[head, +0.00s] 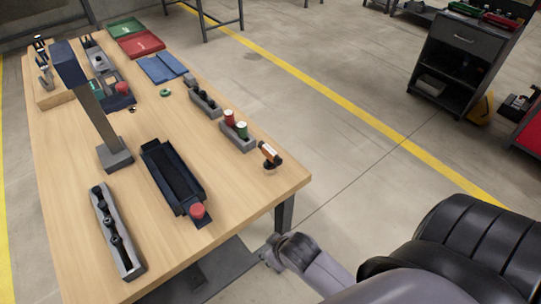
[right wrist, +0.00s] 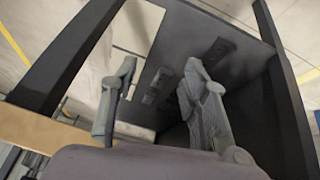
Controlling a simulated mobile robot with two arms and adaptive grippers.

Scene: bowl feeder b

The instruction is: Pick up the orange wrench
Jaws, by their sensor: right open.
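A small orange and black tool (head: 269,154), the only orange one I make out and likely the orange wrench, stands on the wooden table (head: 240,185) near its right corner. Its exact shape is too small to tell. My right gripper (head: 271,254) is beyond the table's right edge, low beside a table leg and apart from the tool. In the right wrist view my right gripper (right wrist: 160,66) shows two grey fingers spread apart with nothing between them. The tool does not show there. My left gripper is not in view.
A dark tray (head: 172,175) and a grey rack (head: 116,230) lie nearer the front. A grey post with a blue head (head: 70,65) rises from the table.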

